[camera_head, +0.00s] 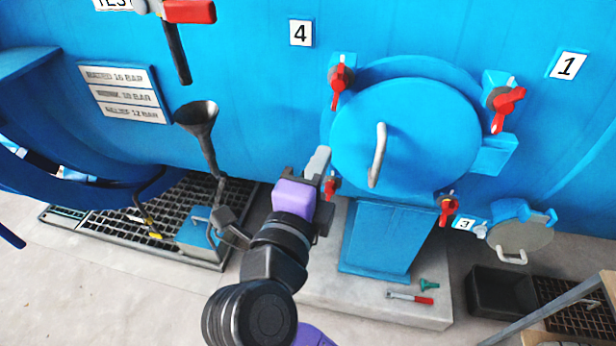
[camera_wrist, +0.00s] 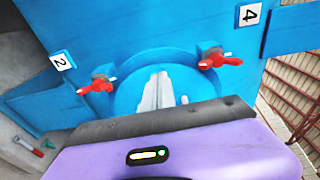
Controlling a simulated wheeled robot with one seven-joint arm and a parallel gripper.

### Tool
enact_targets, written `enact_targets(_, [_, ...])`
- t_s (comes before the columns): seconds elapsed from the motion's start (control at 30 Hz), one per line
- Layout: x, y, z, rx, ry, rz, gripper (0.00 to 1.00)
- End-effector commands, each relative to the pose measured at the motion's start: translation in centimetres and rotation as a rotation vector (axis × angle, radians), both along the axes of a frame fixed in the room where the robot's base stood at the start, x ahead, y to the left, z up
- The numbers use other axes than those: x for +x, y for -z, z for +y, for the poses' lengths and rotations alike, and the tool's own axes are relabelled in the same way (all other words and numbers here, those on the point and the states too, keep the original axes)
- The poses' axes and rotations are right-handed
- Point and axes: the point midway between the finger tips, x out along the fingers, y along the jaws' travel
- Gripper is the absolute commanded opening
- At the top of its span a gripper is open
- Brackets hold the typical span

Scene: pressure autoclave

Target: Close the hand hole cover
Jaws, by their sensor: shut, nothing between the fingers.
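The hand hole cover (camera_head: 420,135) is a large round blue disc with a pale curved handle (camera_head: 377,155), at right of centre in the head view. It sits over a round blue neck, with a hinge bracket (camera_head: 495,155) at its right. I cannot tell whether it is fully seated. Red-handled clamps surround it, including upper left (camera_head: 340,80), upper right (camera_head: 505,105) and lower right (camera_head: 447,208). My gripper (camera_head: 318,163) is shut and empty near the cover's left edge; contact is unclear. In the wrist view its fingers (camera_wrist: 158,92) overlap the round blue shape.
A blue pedestal (camera_head: 380,238) stands below the cover. A smaller round hatch (camera_head: 520,238) is at lower right, above a black bin (camera_head: 500,292). A funnel (camera_head: 197,118) on a pipe stands left. A red-handled tool (camera_head: 410,297) lies on the plinth.

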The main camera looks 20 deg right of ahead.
Motion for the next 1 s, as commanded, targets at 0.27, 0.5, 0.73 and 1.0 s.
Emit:
enact_targets(0.27, [2.6, 0.0, -2.3, -0.001, 0.0, 0.0, 0.0])
enact_targets(0.5, [3.0, 0.2, -2.7, -0.001, -0.002, 0.001, 0.0])
enact_targets(0.73, [3.0, 0.2, -2.6, -0.001, -0.002, 0.0, 0.0])
enact_targets(1.0, [4.5, 0.5, -3.4, -0.001, -0.001, -0.003, 0.0])
